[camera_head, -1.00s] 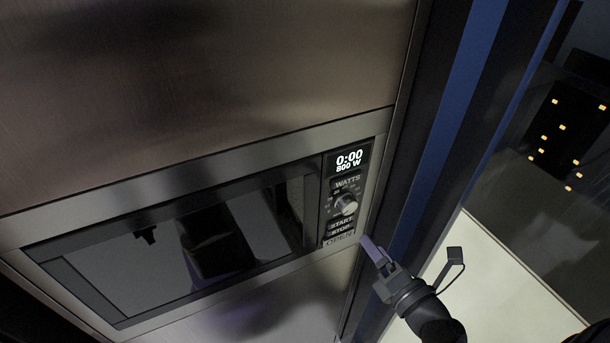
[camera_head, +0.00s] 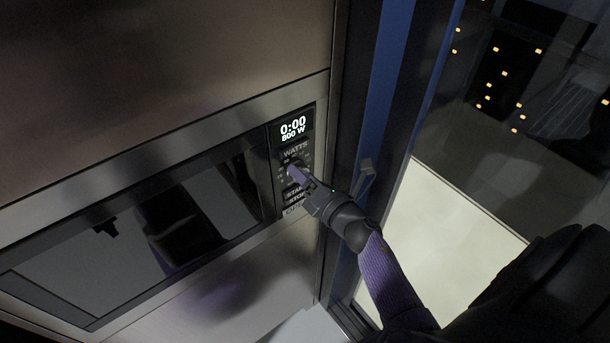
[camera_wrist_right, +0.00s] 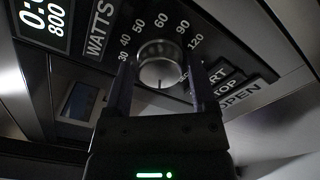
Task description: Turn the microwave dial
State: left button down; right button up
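The microwave (camera_head: 205,130) is built into a metal front, with a dark glass door on the left and a control panel on the right. Its round silver dial (camera_wrist_right: 160,65) sits between WATTS and the buttons, ringed by numbers from 30 to 120. In the head view the dial is mostly hidden by my right gripper (camera_head: 294,172). In the wrist view my right gripper (camera_wrist_right: 163,80) is open, one finger on each side of the dial, with visible gaps. Whether a finger touches it cannot be told. My left gripper is not in view.
The display (camera_head: 294,127) above the dial reads 0:00 and 800 W. START, STOP and OPEN buttons (camera_wrist_right: 239,95) lie close to the right finger in the wrist view. A dark and blue vertical edge (camera_head: 385,90) stands right of the microwave, with pale floor (camera_head: 450,230) beyond.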

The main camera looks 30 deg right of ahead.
jog(key=c, duration=0.9)
jog(key=shift+m, duration=0.3)
jog(key=m+p, duration=0.4)
jog(key=m, duration=1.9)
jog(key=shift+f, duration=0.2)
jog(key=o, duration=1.3)
